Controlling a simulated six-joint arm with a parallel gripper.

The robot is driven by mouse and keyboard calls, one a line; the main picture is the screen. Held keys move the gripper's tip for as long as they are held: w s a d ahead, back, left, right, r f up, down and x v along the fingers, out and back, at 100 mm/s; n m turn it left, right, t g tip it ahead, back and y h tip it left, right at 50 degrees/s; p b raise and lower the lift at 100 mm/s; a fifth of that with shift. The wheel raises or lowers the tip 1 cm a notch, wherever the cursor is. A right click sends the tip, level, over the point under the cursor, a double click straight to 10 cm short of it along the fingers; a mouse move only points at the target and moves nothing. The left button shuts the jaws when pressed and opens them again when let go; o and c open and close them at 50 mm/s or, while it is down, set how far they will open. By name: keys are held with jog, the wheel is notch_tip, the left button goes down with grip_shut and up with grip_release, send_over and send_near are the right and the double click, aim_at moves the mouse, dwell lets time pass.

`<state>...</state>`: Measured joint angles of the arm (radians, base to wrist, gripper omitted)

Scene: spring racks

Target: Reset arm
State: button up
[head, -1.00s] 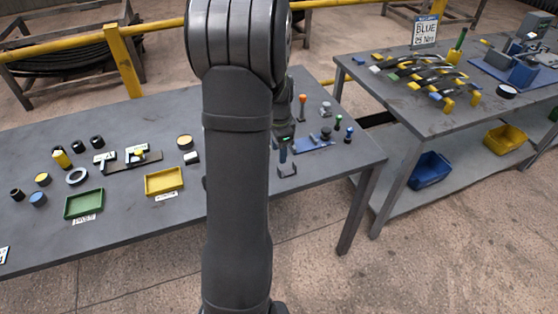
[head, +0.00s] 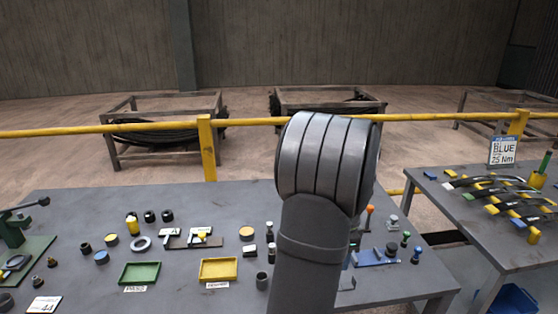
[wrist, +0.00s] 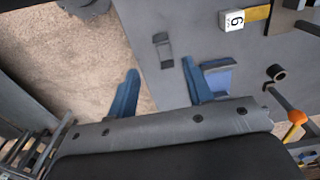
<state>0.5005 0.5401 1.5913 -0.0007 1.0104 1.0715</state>
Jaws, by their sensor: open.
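My gripper (wrist: 160,88) shows in the wrist view with its two blue fingers spread apart and nothing between them. It is over the edge of the grey table, with bare floor under the left finger and tabletop under the right one. A blue piece (wrist: 218,78) lies beside the right finger. In the head view my arm stands in front of the table and hides the gripper.
The grey table (head: 70,210) holds a green tray (head: 140,273), a yellow tray (head: 218,270) and several small parts. An orange-topped tool (wrist: 297,118) stands at the right in the wrist view. A yellow rail (head: 100,130) runs behind.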

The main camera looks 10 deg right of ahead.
notch_tip(320, 180, down, 10)
jog(key=shift+f, duration=0.15)
notch_tip(320, 180, up, 3)
jog(key=shift+r, duration=0.7)
jog(key=shift+f, duration=0.1)
